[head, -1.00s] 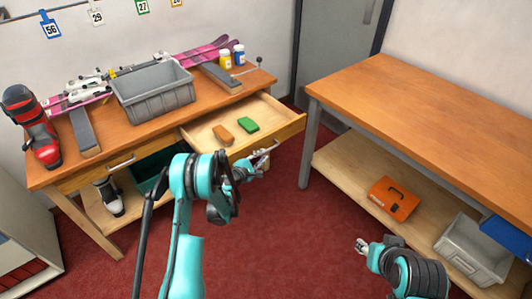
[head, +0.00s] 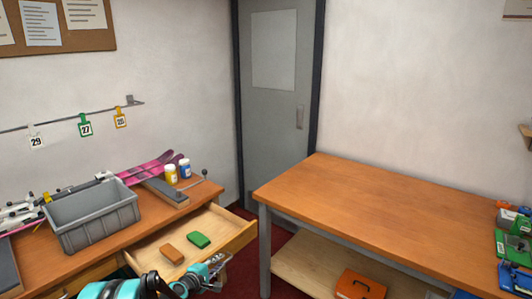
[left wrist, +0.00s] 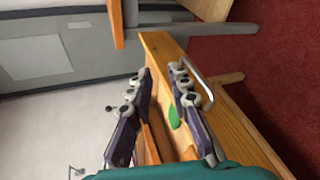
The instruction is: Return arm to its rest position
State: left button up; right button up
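My left gripper (head: 216,264) is at the bottom of the head view, in front of the open drawer (head: 237,241). In the left wrist view its two fingers (left wrist: 160,85) are apart with nothing held between them. The drawer front (left wrist: 160,52) with its metal handle (left wrist: 205,84) shows behind and beside the fingers. Whether a finger touches the drawer cannot be told. My left arm (head: 115,289) shows only in part at the bottom edge. My right arm and gripper are in neither current view.
A grey bin (head: 95,219) and bottles (head: 171,173) stand on the left bench. The right bench top (head: 360,210) is mostly clear, with an orange case (head: 360,285) on its shelf.

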pick_arm(q)
jog(key=s+d+r+m+g+y, duration=0.1)
jog(key=s+d+r+m+g, duration=0.1)
jog(key=s+r+m, duration=0.5)
jog(key=s+d+r+m+g+y, duration=0.1)
jog(key=s+d+r+m+g, duration=0.1)
jog(key=s+r, duration=0.6)
jog(key=s+a+f+m+g+y, duration=0.1)
jog(key=s+f+m, duration=0.1)
jog(key=s, duration=1)
jog(key=s+a+f+m+g+y, duration=0.1)
jog(key=s+m, duration=0.4)
jog(key=s, duration=0.7)
jog(key=shift+a+f+y, duration=0.6)
jog(key=shift+a, duration=0.1)
